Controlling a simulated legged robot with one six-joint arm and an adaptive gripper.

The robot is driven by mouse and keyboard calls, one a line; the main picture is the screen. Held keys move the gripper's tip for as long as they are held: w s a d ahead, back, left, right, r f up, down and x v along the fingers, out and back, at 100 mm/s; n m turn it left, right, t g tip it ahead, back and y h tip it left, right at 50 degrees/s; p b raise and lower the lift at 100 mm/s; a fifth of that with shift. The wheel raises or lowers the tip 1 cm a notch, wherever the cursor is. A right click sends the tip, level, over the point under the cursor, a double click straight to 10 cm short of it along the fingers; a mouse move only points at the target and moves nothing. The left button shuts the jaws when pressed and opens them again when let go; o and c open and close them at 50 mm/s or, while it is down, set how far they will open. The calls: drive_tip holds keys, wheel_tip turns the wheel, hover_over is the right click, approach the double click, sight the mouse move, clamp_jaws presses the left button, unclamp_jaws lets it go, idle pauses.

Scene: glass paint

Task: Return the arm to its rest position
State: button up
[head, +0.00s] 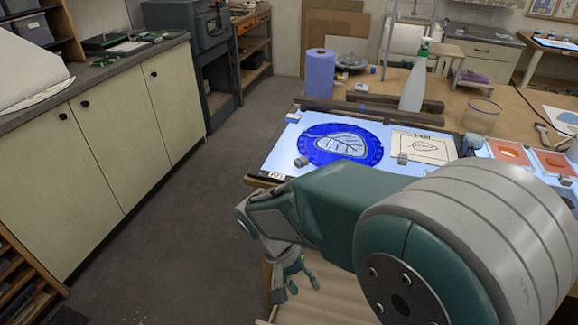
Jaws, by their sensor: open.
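My gripper (295,283) hangs low in the lower middle of the head view, at the end of my green and grey arm. Its fingers are spread apart with nothing between them. It is beside the near left edge of the workbench, in front of the lit panel (285,140). My arm crosses the lower right and hides part of the bench. A blue round glass piece with a leaf design (318,155) lies flat on the lit panel, apart from my gripper.
Orange tiles (508,152) lie at right. Cream cabinets (110,145) line the left. The grey floor (190,220) between is clear.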

drive_tip(key=s+d+r+t+y, duration=0.2)
drive_tip(key=s+d+r+t, duration=0.1)
drive_tip(key=d+r, duration=0.3)
drive_tip(key=s+d+r+t+y, duration=0.2)
drive_tip(key=d+r, duration=0.4)
drive_tip(key=r, duration=0.3)
drive_tip(key=s+t, duration=0.1)
drive_tip(key=t, duration=0.1)
drive_tip(key=shift+s+d+t+y, duration=0.25)
drive_tip(key=shift+d+t+y, duration=0.05)
drive_tip(key=shift+t+y, duration=0.1)
drive_tip(key=shift+s, duration=0.1)
